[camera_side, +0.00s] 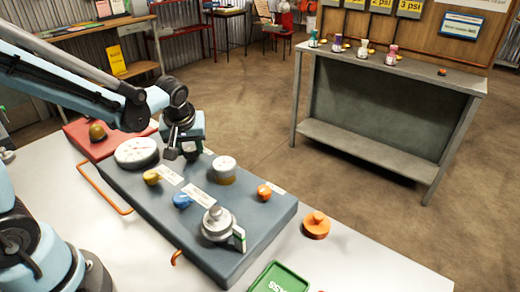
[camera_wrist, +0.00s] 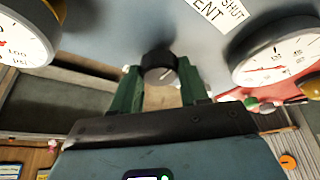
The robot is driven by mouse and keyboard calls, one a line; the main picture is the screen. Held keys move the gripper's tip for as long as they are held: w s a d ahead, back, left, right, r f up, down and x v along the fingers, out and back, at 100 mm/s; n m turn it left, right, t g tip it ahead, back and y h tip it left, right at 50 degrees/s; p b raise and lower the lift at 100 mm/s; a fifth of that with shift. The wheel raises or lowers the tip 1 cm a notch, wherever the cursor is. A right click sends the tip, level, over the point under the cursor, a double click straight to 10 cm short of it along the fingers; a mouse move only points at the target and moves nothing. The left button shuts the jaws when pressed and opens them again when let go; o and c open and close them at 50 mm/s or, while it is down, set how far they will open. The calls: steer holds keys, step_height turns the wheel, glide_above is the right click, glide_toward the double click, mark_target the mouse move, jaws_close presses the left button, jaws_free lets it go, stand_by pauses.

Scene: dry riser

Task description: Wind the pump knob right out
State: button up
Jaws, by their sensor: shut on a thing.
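A black ridged knob (camera_wrist: 158,68) with a pale pointer mark sits on the blue-grey panel. In the wrist view it is between the two green fingers of my gripper (camera_wrist: 160,80), which are shut on it. In the side view my gripper (camera_side: 182,147) is down at the far edge of the panel (camera_side: 262,226), and the dark knob is mostly hidden by the fingers. I cannot read a pump label by this knob. A yellow knob (camera_side: 152,177), a blue knob (camera_side: 181,200) and an orange knob (camera_side: 264,191) also stand on the panel.
White gauges (camera_side: 136,152) (camera_side: 225,164) flank my gripper. A silver fitting with a green lever (camera_side: 238,238) stands on the panel. An orange knobbed piece (camera_side: 316,225) and a green tray (camera_side: 256,283) lie on the white table. A grey bench (camera_side: 400,80) stands behind.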

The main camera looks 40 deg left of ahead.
stand_by(0.3)
steer(key=o, duration=1.1)
steer(key=shift+c, duration=0.2)
steer(key=v, duration=1.2)
steer(key=shift+a+r, duration=0.1)
steer(key=s+d+f+m+t+h, duration=0.3)
steer(key=s+d+m+t, duration=0.1)
steer(key=m, duration=0.5)
steer(key=shift+s+f, duration=0.4)
steer(key=shift+s, duration=0.25)
